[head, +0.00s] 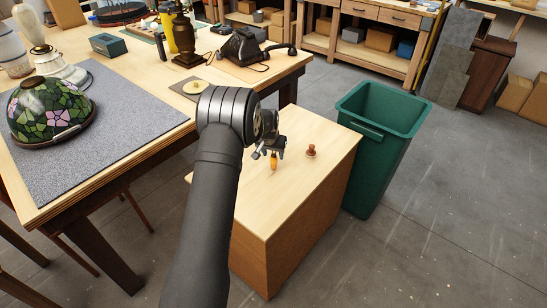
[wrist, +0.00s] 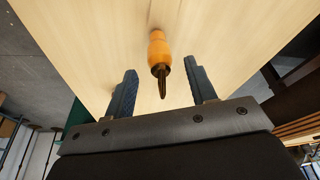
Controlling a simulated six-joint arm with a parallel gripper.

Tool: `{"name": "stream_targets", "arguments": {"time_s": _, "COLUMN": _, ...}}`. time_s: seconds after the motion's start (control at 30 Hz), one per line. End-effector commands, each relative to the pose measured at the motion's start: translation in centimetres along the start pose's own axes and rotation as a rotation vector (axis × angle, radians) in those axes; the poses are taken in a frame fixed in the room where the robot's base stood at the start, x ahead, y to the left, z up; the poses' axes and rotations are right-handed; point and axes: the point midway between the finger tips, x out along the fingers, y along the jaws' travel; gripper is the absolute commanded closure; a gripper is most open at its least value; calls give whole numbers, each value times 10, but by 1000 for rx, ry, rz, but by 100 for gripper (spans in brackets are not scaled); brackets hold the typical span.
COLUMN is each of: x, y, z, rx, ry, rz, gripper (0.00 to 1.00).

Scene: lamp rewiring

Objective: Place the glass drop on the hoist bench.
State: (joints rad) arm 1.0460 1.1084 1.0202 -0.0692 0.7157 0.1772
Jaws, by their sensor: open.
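My gripper (head: 269,152) is open above the light wooden top of a low cabinet (head: 315,137). In the wrist view its two fingers (wrist: 161,68) are spread, with nothing held. A small tool with an orange handle (wrist: 158,48) and a dark pointed shaft shows between and beyond the fingers, apart from both. The orange handle also shows just below my gripper in the head view (head: 273,163). I cannot make out a glass drop for certain, nor tell which surface is the hoist bench.
A brown knob-shaped piece (head: 311,151) stands right of my gripper. A green bin (head: 378,132) adjoins the cabinet.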

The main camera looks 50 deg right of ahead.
Motion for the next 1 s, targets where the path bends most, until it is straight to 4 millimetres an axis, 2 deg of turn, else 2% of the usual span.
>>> {"name": "stream_targets", "arguments": {"time_s": 0.03, "x": -12, "y": 0, "z": -1, "rx": 0, "ry": 2, "rz": 0, "gripper": 49}}
{"name": "stream_targets", "arguments": {"time_s": 0.2, "x": -47, "y": 0, "z": -1, "rx": 0, "ry": 3, "rz": -1, "gripper": 49}}
{"name": "stream_targets", "arguments": {"time_s": 0.43, "x": -79, "y": 0, "z": -1, "rx": 0, "ry": 1, "rz": 0, "gripper": 49}}
{"name": "stream_targets", "arguments": {"time_s": 0.5, "x": -84, "y": 0, "z": 0, "rx": 0, "ry": 0, "rz": 0, "gripper": 53}}
{"name": "stream_targets", "arguments": {"time_s": 0.6, "x": -87, "y": 0, "z": 0, "rx": 0, "ry": -1, "rz": 0, "gripper": 70}}
{"name": "stream_targets", "arguments": {"time_s": 1.0, "x": -88, "y": 0, "z": 0, "rx": 0, "ry": -1, "rz": 0, "gripper": 70}}
